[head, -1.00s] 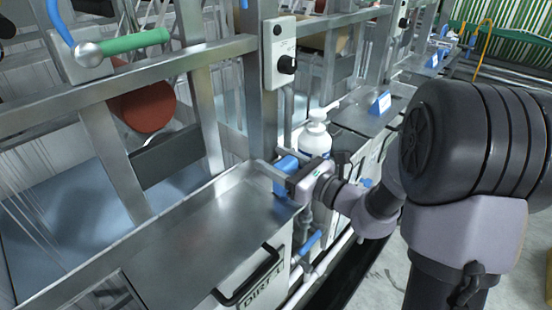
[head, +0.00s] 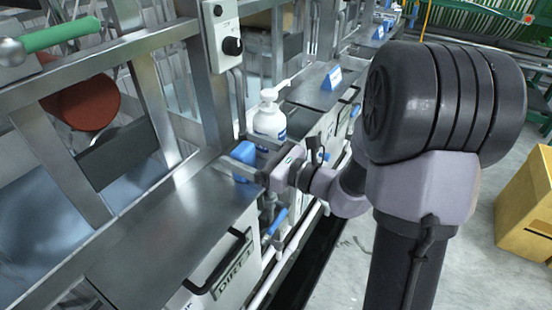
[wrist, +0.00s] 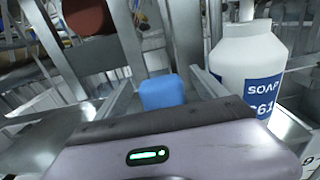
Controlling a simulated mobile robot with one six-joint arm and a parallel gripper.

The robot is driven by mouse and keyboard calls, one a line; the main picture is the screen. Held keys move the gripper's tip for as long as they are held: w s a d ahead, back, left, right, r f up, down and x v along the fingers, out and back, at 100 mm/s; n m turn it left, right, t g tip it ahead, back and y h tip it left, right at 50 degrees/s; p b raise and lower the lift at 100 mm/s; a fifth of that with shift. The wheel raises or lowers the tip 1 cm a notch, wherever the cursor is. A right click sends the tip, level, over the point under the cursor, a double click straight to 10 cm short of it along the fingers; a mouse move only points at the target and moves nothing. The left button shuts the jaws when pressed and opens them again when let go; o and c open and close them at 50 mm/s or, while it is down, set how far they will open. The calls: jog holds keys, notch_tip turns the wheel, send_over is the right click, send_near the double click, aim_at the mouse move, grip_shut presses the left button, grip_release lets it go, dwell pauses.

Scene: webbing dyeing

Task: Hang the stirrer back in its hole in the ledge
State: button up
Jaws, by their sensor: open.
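My gripper (head: 246,160) is open, low over the right end of the steel ledge (head: 165,245). A blue block-shaped piece (head: 243,153) is between its two fingers; in the wrist view the blue piece (wrist: 162,93) shows a gap to each finger. It may be the top of the stirrer, but I cannot tell; no shaft shows below it. The gripper (wrist: 160,85) fingers reach forward on both sides of it. I cannot make out the hole in the ledge.
A white soap bottle (head: 269,118) stands close to the right finger; it also shows in the wrist view (wrist: 240,70). A steel frame with a switch box (head: 224,38) rises behind. A black handle (head: 222,268) is below the ledge. A yellow box (head: 527,205) stands at right.

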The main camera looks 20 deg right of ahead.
jog(key=p+v, duration=0.1)
jog(key=v, duration=1.2)
jog(key=shift+s+d+p, duration=0.25)
jog(key=shift+s+p, duration=0.1)
jog(key=shift+p, duration=0.05)
jog(key=s+a+f+n+g+h, duration=0.1)
jog(key=s+a+n+g, duration=1.1)
jog(key=a+n, duration=0.35)
jog(key=d+r+n+t+h, duration=0.1)
jog(key=n+h, duration=0.1)
jog(key=n, duration=0.1)
jog(key=s+d+r+n+t+h, duration=0.1)
jog(key=n+h, duration=0.2)
jog(key=d+r+n+t+h, duration=0.1)
jog(key=n+h, duration=0.1)
jog(key=n, duration=0.1)
jog(key=shift+s+r+h, duration=0.2)
jog(key=shift+r+h, duration=0.1)
